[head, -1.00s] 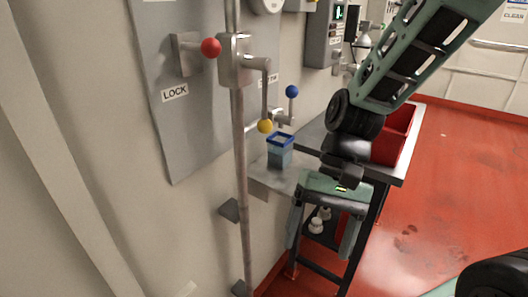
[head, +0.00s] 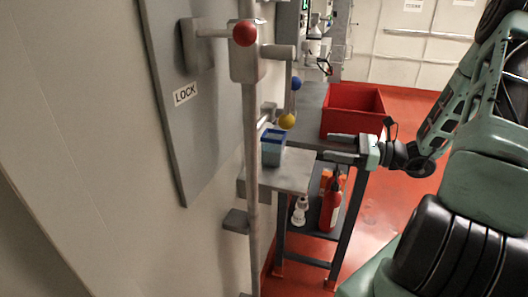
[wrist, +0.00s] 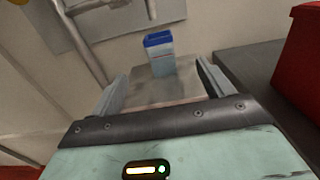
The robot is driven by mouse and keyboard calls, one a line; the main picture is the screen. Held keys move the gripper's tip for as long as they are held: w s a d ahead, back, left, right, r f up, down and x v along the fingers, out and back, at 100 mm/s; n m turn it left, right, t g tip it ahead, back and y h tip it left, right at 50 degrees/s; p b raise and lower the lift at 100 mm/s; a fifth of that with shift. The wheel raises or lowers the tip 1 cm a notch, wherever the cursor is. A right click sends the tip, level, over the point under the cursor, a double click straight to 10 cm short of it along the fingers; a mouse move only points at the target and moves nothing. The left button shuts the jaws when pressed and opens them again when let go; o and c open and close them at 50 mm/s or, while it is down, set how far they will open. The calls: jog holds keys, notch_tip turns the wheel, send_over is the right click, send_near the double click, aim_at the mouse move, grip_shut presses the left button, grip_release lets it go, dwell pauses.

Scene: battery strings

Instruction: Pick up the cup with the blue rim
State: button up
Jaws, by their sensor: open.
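The cup with the blue rim (head: 272,147) stands upright on a small grey shelf (head: 289,177) beside the wall, below the yellow knob. It has a square blue rim and a grey-blue body. In the wrist view the cup (wrist: 160,54) is ahead, just above the middle, beyond and between the two fingers. My gripper (head: 335,147) is open and empty, to the right of the cup, its fingers pointing left towards it with a gap between. In the wrist view my gripper (wrist: 163,84) shows its fingers spread wide.
A vertical pipe (head: 252,150) stands close left of the cup. A lever with a yellow knob (head: 287,121) hangs just above it. A red bin (head: 352,110) sits on the bench behind my gripper. A red extinguisher (head: 330,208) stands on the shelf below.

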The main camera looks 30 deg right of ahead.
aim_at(285, 138)
jog(key=p+x, duration=0.1)
jog(key=x, duration=1.1)
jog(key=shift+p+x, duration=0.5)
jog(key=shift+x, duration=2.1)
jog(key=shift+s+a, duration=0.15)
jog(key=shift+a, duration=0.05)
jog(key=c, duration=1.1)
jog(key=shift+r, duration=0.1)
